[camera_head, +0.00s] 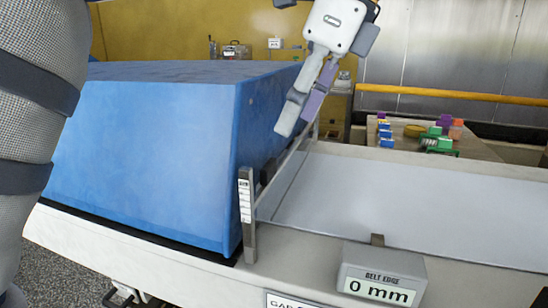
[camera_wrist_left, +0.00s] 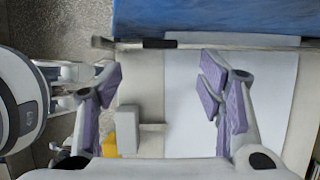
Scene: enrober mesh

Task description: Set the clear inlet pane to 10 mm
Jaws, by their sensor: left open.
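The clear inlet pane (camera_head: 284,172) is hard to make out; its thin edge runs back from a grey post with a marked scale (camera_head: 246,205), along the right face of the blue block. The scale's marks are too small to read. My left gripper (camera_head: 297,122) is open and empty, reaching down by the pane's far end in the head view. A box (camera_head: 381,275) reads "BELT EDGE 0 mm". My right gripper is not seen.
The large blue block (camera_head: 150,150) fills the left, close beside the pane. A pale flat belt (camera_head: 400,205) lies open to the right. A back table (camera_head: 470,148) holds several small coloured items. A yellow rail (camera_head: 450,95) crosses behind.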

